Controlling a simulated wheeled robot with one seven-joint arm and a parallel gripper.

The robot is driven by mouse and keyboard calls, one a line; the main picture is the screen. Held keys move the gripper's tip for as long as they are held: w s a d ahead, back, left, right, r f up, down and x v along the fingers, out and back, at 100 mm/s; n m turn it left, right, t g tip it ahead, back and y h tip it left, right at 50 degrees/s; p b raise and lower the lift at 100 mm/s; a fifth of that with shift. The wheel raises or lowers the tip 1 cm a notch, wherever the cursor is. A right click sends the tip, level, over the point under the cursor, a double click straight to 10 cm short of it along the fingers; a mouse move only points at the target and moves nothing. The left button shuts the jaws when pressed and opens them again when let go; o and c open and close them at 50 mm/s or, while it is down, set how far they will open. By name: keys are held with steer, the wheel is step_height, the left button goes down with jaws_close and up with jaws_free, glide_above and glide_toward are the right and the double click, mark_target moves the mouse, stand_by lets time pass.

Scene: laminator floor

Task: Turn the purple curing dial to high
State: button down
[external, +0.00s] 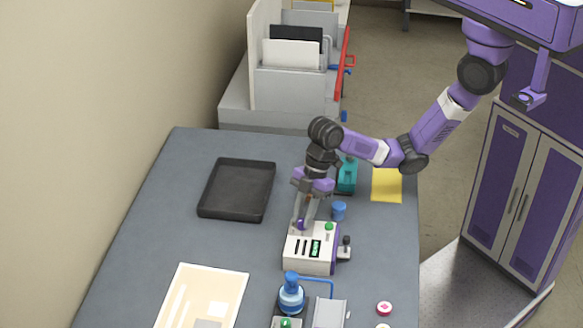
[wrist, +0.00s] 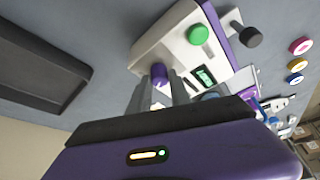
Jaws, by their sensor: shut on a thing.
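The purple curing dial (wrist: 159,74) is a small knob on top of a white and purple control box (external: 312,262). In the external view the dial (external: 301,224) shows at the box's back left corner. My gripper (external: 302,221) points down at the dial from above. In the wrist view my gripper (wrist: 160,88) has its fingers closed around the dial. The box also carries a green knob (wrist: 198,34), a small green display (wrist: 205,76) and a black knob (wrist: 250,37) on its side. The dial's pointer and markings cannot be made out.
A black tray (external: 204,205) lies at the back left. A blue cup (external: 339,211) and a teal object (external: 347,176) stand behind the box. A blue bottle (external: 291,295) stands in front. A yellow sheet (external: 387,185) lies at right.

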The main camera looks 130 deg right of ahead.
steer(key=m+p, duration=0.1)
steer(key=m+h+p, duration=0.1)
steer(key=m, duration=0.1)
steer(key=m+p, duration=0.1)
steer(key=shift+a+r+m+h+p, duration=0.2)
steer(key=shift+a+m+h+p, duration=0.05)
steer(key=shift+m+h+p, duration=0.05)
steer(key=m+p, duration=0.2)
steer(key=m+h+p, duration=0.1)
steer(key=m, duration=0.1)
steer(key=shift+f+h+p, duration=0.15)
steer(key=shift+h+p, duration=0.15)
steer(key=shift+p, duration=0.1)
steer(key=shift+f, duration=0.1)
steer(key=c, duration=1.2)
jaws_free()
steer(key=v, duration=0.8)
steer(key=shift+b, duration=0.3)
steer(key=shift+w, duration=0.15)
